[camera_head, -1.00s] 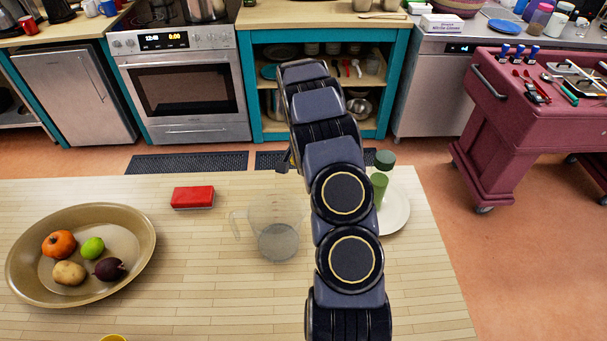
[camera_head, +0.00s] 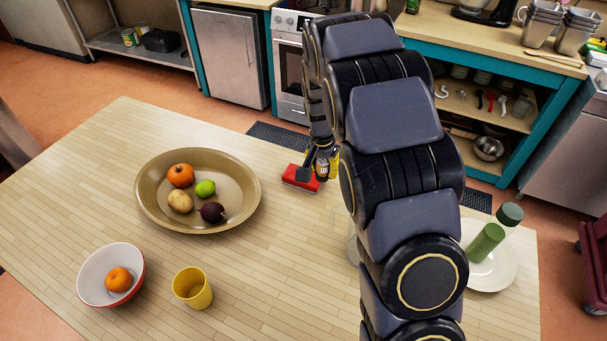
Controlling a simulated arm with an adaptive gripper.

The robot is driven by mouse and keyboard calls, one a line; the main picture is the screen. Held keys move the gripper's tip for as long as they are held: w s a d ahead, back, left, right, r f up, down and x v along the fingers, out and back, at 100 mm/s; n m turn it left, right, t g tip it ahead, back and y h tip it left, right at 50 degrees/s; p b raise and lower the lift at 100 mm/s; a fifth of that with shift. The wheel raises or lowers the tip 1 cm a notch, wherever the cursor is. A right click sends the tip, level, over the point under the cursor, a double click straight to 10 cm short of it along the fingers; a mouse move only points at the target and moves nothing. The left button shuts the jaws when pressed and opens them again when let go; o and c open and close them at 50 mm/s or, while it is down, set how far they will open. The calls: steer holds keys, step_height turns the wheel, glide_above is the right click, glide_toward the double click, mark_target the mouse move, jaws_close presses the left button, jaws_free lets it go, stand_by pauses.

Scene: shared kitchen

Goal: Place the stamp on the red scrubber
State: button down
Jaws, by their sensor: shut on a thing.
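The red scrubber (camera_head: 297,184) lies on the wooden table near its far edge, just right of the large bowl. My gripper (camera_head: 316,169) is low at the scrubber, over its right part, and hides some of it. It is shut on the stamp (camera_head: 304,175), a small dark shape that shows against the scrubber's top. The stamp is too small and too covered to tell whether it touches the scrubber or is held just above it.
A tan bowl (camera_head: 148,213) with fruit and vegetables stands left of the scrubber. A white-and-red bowl (camera_head: 86,286) and a yellow cup (camera_head: 192,289) stand nearer. A plate (camera_head: 502,272) with a green bottle (camera_head: 487,242) is at right. My arm hides most of the clear jug.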

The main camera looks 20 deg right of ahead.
steer(key=shift+n, duration=0.3)
steer(key=w+f, duration=0.2)
steer(key=w, duration=0.2)
steer(key=w+f, duration=0.3)
steer(key=w, duration=0.1)
steer(key=w+f, duration=0.3)
steer(key=w, duration=0.1)
steer(key=shift+w+d+f, duration=0.15)
steer(key=shift+w+f, duration=0.4)
steer(key=shift+f, duration=1.75)
steer(key=shift+f, duration=0.1)
steer(key=c, duration=0.7)
jaws_free()
steer(key=shift+w, duration=0.1)
steer(key=shift+c, duration=0.2)
